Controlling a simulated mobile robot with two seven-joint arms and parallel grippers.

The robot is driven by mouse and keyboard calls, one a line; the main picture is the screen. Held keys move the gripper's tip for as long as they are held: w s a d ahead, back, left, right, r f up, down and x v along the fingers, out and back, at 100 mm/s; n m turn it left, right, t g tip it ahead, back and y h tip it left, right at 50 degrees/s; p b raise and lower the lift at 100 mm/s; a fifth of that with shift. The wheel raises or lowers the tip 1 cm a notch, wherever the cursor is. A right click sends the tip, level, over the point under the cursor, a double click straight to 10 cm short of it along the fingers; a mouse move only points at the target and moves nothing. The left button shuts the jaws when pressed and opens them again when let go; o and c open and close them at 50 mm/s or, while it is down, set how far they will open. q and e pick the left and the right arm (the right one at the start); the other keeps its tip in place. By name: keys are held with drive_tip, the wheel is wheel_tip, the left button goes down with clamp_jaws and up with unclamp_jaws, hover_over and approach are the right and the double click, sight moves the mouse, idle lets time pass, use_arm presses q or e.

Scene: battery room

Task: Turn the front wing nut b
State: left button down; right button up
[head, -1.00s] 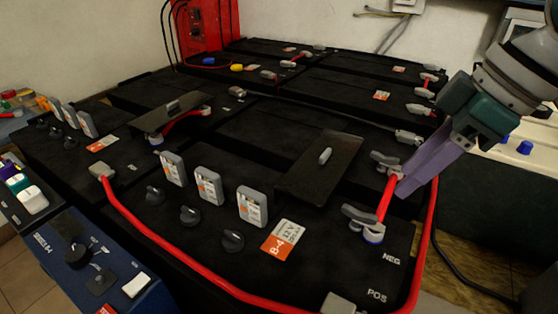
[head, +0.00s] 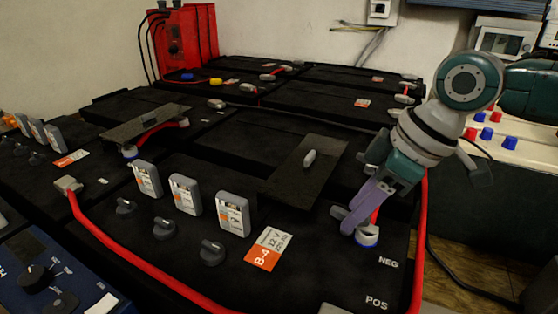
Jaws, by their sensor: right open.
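The front terminal (head: 367,238) of battery B-4, with a blue ring and a short red cable, stands near the NEG mark. A grey wing piece of its wing nut (head: 338,212) shows just left of my fingers; the rest is hidden behind them. My right gripper (head: 352,222) comes down from the upper right, its purple fingers open around or beside the wing nut; I cannot tell whether they touch it. The rear wing nut on the same red link is hidden behind my gripper. My left gripper is out of view.
A black cover plate (head: 306,170) with a grey knob lies left of the gripper. A thick red cable (head: 135,258) runs along the edge. A red charger (head: 180,45) stands behind.

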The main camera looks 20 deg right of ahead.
drive_tip(key=shift+c, duration=0.2)
clamp_jaws()
idle(0.3)
